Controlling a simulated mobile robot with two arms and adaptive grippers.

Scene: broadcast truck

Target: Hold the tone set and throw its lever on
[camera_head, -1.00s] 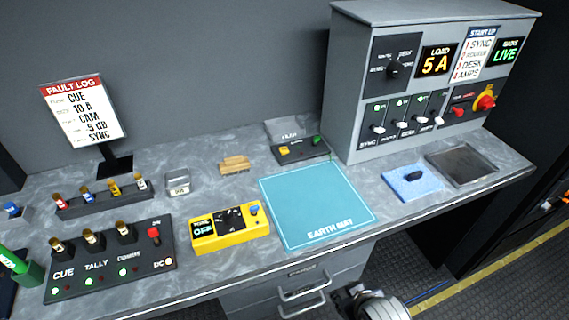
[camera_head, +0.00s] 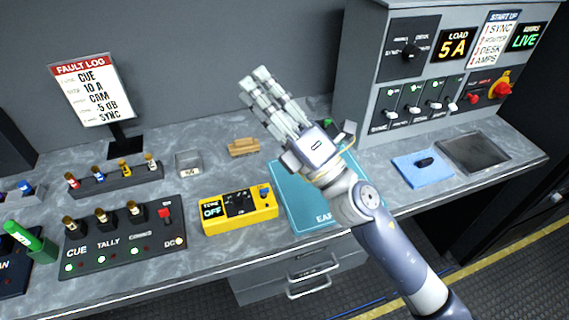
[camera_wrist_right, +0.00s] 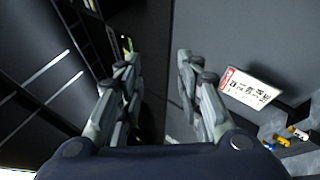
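The tone set, a yellow box (camera_head: 222,217) with a small screen reading "TONE OFF", lies on the grey worktop left of the earth mat. Its blue-topped lever (camera_head: 265,190) is at its right end. My right gripper (camera_head: 253,82) is raised above the worktop, up and right of the tone set and apart from it. In the right wrist view the right gripper (camera_wrist_right: 157,65) has its two fingers spread with nothing between them. My left gripper is not in view.
The teal earth mat (camera_head: 294,210) is partly hidden by my right arm. A black CUE/TALLY panel (camera_head: 120,262) stands left of the tone set. Behind are a wooden block (camera_head: 243,147) and a clear box (camera_head: 188,164). A grey rack (camera_head: 362,90) stands back right.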

